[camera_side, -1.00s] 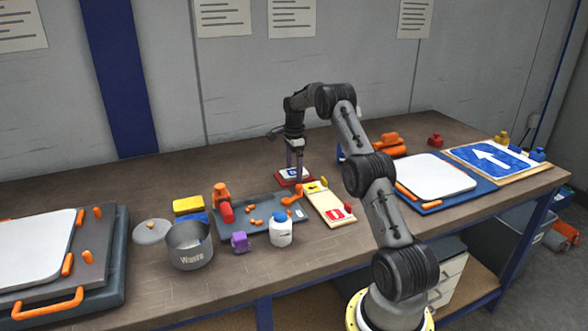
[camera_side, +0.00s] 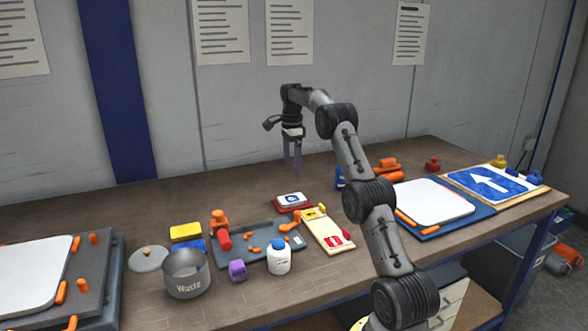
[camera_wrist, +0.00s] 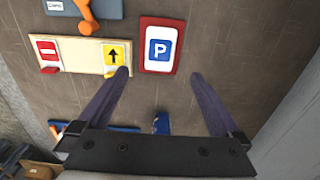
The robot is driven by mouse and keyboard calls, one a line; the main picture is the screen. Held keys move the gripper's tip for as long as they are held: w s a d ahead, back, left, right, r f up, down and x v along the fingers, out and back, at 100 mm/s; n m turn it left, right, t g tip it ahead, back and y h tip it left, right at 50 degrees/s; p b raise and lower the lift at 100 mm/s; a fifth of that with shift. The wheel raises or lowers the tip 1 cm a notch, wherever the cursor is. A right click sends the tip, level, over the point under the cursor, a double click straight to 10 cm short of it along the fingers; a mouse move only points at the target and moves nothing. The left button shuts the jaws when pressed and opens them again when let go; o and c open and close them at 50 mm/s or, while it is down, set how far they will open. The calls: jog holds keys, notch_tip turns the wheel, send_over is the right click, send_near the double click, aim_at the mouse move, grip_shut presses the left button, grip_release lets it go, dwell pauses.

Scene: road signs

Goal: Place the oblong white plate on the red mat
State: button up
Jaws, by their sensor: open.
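The oblong white plate (camera_wrist: 160,48) has a blue panel with a white P. It lies flat on the red mat (camera_wrist: 181,46), inside its edges, with a red border showing around it. In the side view, the plate (camera_side: 291,198) and the mat (camera_side: 292,209) sit near the middle of the table. My gripper (camera_side: 292,175) hangs above and behind them in the side view, apart from the plate. In the wrist view, the two fingers of my gripper (camera_wrist: 160,75) are spread wide with nothing between them.
A cream board (camera_side: 330,232) with small signs lies just beside the mat. A grey tray (camera_side: 262,257) with orange parts, a white bottle (camera_side: 279,260) and a waste pot (camera_side: 187,279) stand to the left. A blue arrow sign (camera_side: 488,182) lies far right. The table behind the mat is clear.

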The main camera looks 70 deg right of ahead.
jog(key=s+a+r+n+t, duration=0.1)
jog(key=a+r+n, duration=0.35)
jog(key=a, duration=0.45)
jog(key=s+a+r+n+t+h, duration=0.1)
jog(key=a+r+n, duration=0.35)
jog(key=a, duration=0.45)
jog(key=s+a+r+n+t, duration=0.1)
jog(key=a+r+n, duration=0.35)
jog(key=a, duration=0.45)
jog(key=s+a+f+n+t, duration=0.1)
jog(key=s+a+f+n, duration=0.2)
jog(key=s+a+n, duration=0.3)
jog(key=s+a+f+n+t+y, duration=0.1)
jog(key=s+a+f+n, duration=0.3)
jog(key=s+a+n, duration=0.3)
jog(key=s+a, duration=0.3)
jog(key=s, duration=0.3)
jog(key=shift+s+a+f+t, duration=0.2)
jog(key=shift+s+a+t, duration=0.1)
jog(key=shift+a, duration=0.1)
jog(key=shift+n, duration=0.25)
